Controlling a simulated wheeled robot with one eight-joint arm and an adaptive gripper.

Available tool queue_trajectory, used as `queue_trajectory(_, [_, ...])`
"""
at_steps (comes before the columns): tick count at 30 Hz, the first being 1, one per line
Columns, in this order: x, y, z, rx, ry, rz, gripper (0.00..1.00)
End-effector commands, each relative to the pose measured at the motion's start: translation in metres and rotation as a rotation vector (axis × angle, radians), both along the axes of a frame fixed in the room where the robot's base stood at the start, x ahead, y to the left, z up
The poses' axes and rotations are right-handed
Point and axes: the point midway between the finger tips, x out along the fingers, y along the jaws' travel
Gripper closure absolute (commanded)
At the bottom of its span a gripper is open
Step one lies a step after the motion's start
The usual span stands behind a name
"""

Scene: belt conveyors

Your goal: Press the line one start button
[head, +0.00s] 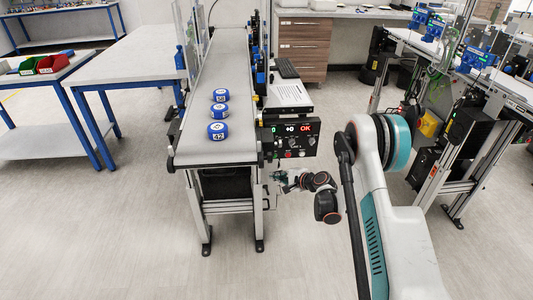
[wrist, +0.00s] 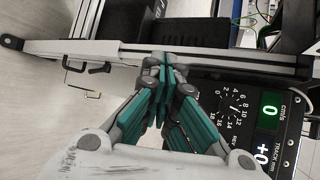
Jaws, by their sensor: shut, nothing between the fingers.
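The black control panel (head: 290,139) hangs on the right side of the near end of the belt conveyor. It has small green and white readouts, a red OK readout, and small knobs or buttons too small to tell apart. In the wrist view the panel (wrist: 242,122) is at the right, turned, showing a dial and a green 0 readout. I cannot make out which control is the start button. My gripper (head: 279,177) is just below the panel, beside the conveyor frame. In the wrist view my gripper (wrist: 166,66) has its teal fingers together, empty, left of the panel and partly covering its edge.
Three blue-and-white discs (head: 218,130) lie on the conveyor belt (head: 215,72). A keyboard (head: 286,68) and a paper sheet (head: 287,94) are above the panel. Another conveyor line (head: 480,75) stands at the right. Open floor lies between the two lines.

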Motion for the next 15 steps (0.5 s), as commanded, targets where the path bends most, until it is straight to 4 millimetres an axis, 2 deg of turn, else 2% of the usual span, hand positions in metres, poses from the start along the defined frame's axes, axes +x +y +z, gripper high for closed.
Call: queue_trajectory(15, [0.0053,0.0001,-0.0015,0.003,0.001,-0.001,1.0])
